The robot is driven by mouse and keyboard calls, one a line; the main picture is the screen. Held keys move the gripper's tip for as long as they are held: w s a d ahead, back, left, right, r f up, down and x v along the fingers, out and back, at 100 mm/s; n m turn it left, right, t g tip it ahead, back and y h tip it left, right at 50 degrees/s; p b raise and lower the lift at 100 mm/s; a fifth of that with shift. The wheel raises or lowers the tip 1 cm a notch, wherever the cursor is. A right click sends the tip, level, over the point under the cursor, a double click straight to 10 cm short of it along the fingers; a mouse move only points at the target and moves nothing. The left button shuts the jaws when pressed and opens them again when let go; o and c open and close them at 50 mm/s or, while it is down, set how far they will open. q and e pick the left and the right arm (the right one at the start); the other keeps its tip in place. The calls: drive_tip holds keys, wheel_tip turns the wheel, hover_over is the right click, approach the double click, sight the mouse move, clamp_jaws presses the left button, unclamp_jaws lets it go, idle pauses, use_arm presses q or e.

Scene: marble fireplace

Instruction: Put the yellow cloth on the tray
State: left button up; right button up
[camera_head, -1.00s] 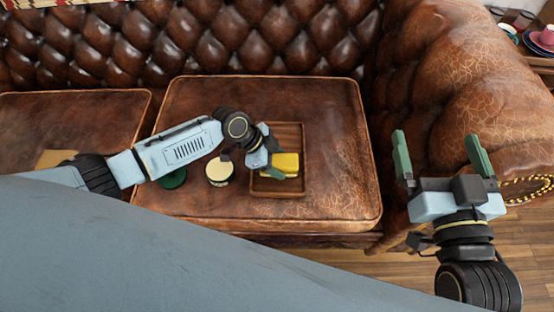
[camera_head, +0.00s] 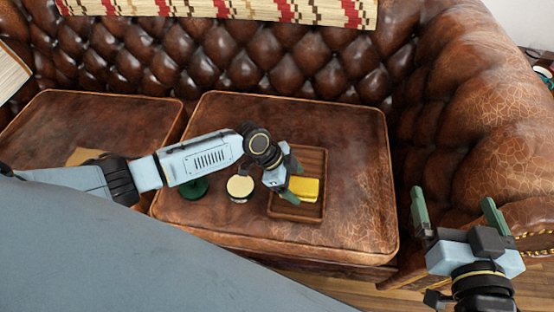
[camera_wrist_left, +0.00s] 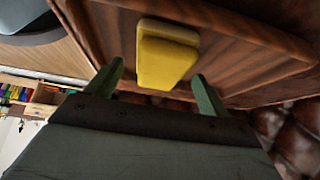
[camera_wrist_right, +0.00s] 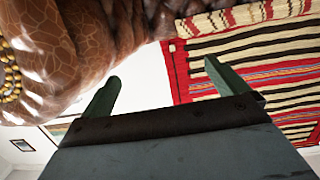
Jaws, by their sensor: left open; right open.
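The yellow cloth (camera_head: 304,188) is a small folded block lying on the brown wooden tray (camera_head: 312,160). The tray rests on the leather sofa seat. In the left wrist view the cloth (camera_wrist_left: 165,62) lies on the tray's wooden surface (camera_wrist_left: 225,50), ahead of the fingertips and apart from them. My left gripper (camera_head: 291,178) is open and empty at the tray's left side, just beside the cloth; it also shows in the left wrist view (camera_wrist_left: 160,80). My right gripper (camera_head: 458,210) is open and empty near the sofa's right arm.
A round cream-topped container (camera_head: 240,187) and a dark green round item (camera_head: 194,188) stand left of the tray, close under my left arm. A tan flat piece (camera_head: 88,156) lies on the left cushion (camera_head: 95,125). The seat right of the tray is clear.

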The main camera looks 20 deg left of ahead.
use_arm(q)
drive_tip(key=p+v, duration=0.2)
drive_tip(key=v, duration=0.2)
drive_tip(key=shift+a+r, duration=0.1)
drive_tip(key=shift+r, duration=0.1)
drive_tip(key=p+v, duration=0.2)
drive_tip(key=v, duration=0.4)
drive_tip(key=s+d+n+y, duration=0.1)
drive_tip(key=s+d+n, duration=0.3)
drive_tip(key=s+d, duration=0.5)
drive_tip(key=s+a+r+n+t+y, duration=0.1)
drive_tip(key=s+a+r+n+y, duration=0.1)
drive_tip(key=s+a+n, duration=0.2)
drive_tip(key=s+a+r+n+y, duration=0.1)
drive_tip(key=s+a+n+y, duration=0.2)
drive_tip(key=s+a, duration=0.4)
drive_tip(key=shift+a+r+n+t, duration=0.4)
drive_tip(key=shift+a+n, duration=0.1)
drive_tip(key=shift+n, duration=0.4)
use_arm(e)
drive_tip(key=s+d+f+g+h, duration=0.1)
drive_tip(key=s+d+f+g, duration=0.2)
drive_tip(key=s+f+g, duration=0.3)
drive_tip(key=s+d+f+g+h, duration=0.2)
drive_tip(key=s+d+f+g, duration=0.1)
drive_tip(key=s+f+g, duration=0.3)
drive_tip(key=shift+s+d+f+m+h, duration=0.2)
drive_tip(key=shift+s+d+m+h, duration=0.15)
drive_tip(key=shift+s, duration=0.3)
